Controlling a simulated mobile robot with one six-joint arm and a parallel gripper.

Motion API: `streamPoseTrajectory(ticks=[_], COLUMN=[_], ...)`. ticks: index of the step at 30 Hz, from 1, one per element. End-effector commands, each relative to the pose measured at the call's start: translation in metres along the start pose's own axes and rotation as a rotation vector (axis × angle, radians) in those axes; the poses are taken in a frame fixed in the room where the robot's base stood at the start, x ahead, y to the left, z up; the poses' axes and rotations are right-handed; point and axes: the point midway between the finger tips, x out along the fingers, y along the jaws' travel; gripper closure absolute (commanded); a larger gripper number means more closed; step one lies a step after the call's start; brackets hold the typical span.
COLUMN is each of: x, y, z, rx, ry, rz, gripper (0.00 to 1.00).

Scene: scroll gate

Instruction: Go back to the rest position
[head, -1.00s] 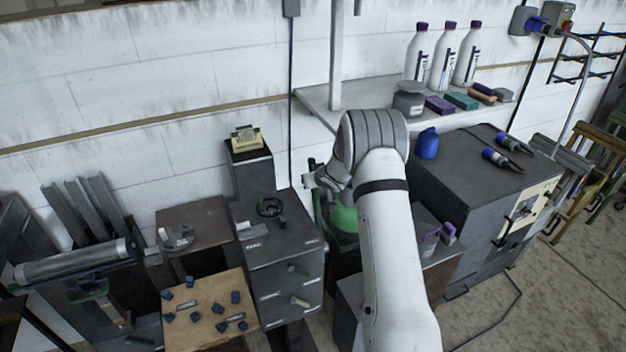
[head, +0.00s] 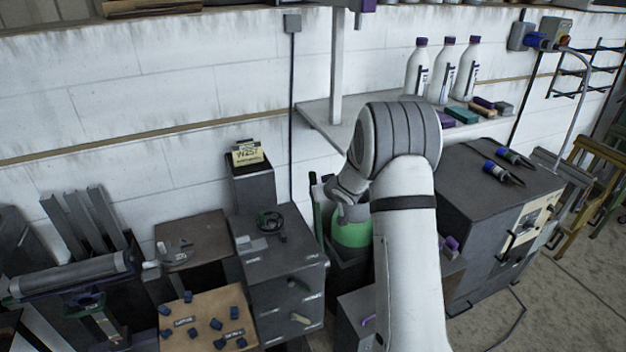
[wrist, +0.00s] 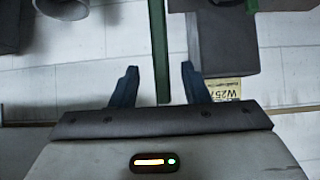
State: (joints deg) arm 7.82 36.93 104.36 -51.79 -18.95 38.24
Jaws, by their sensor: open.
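My gripper (wrist: 159,84) shows in the wrist view with its two dark blue fingers apart and nothing held between them. A green bar (wrist: 160,45) appears in line with the gap, seemingly beyond the fingers; I cannot tell how far. In the head view my white and grey arm rises from the bottom to a bend in front of the shelf, and the gripper's fingers cannot be made out. The bent wrist part is near a green rounded object (head: 352,232), which my arm partly covers.
A shelf (head: 316,112) with several white bottles (head: 443,70) is behind my arm. A dark cabinet (head: 482,235) stands right, a drawer unit (head: 284,284) left, beside a board (head: 208,305) with blue pieces. A yellow sign (head: 247,153) also shows in the wrist view (wrist: 226,90).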

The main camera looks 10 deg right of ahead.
Motion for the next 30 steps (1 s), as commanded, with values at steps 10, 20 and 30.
streamPoseTrajectory(ticks=[10, 20, 30], x=[-0.106, -0.25, -0.373], y=[0.003, -0.027, -0.092], z=[-0.021, 0.023, 0.118], rx=[0.012, 0.079, 0.144], ry=[-0.083, -0.281, -0.507], rz=[0.19, 0.299, 0.209], gripper=[0.58, 0.58, 0.58])
